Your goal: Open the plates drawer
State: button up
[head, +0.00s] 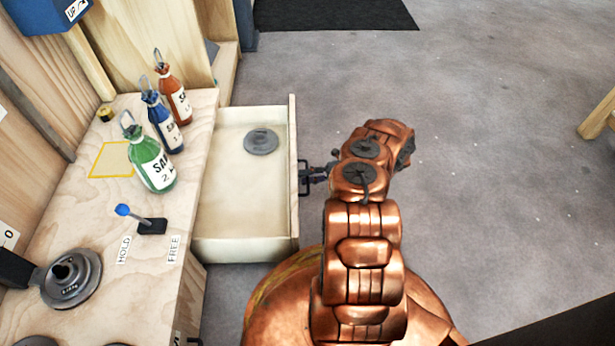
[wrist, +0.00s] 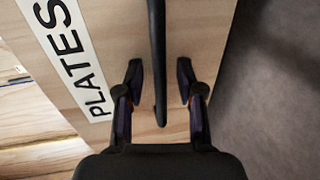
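The plates drawer (head: 240,225) is pulled well out of the wooden bench in the head view, with a grey round plate (head: 261,141) lying inside. Its front carries a white "PLATES" label (wrist: 72,55) in the wrist view. The black bar handle (wrist: 157,40) is on the drawer front; it also shows in the head view (head: 303,178). My gripper (wrist: 160,82) has one finger on each side of the handle, with gaps between fingers and bar. In the head view my gripper (head: 318,173) is at the handle, right of the drawer front.
On the bench top (head: 100,215) stand green (head: 151,164), blue (head: 162,122) and red (head: 172,88) bottles. A stack of grey plates (head: 72,279) is nearer. The grey floor (head: 480,130) to the right is clear.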

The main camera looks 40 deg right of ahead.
jog(key=shift+d, duration=0.1)
jog(key=v, duration=1.2)
dwell(0.4)
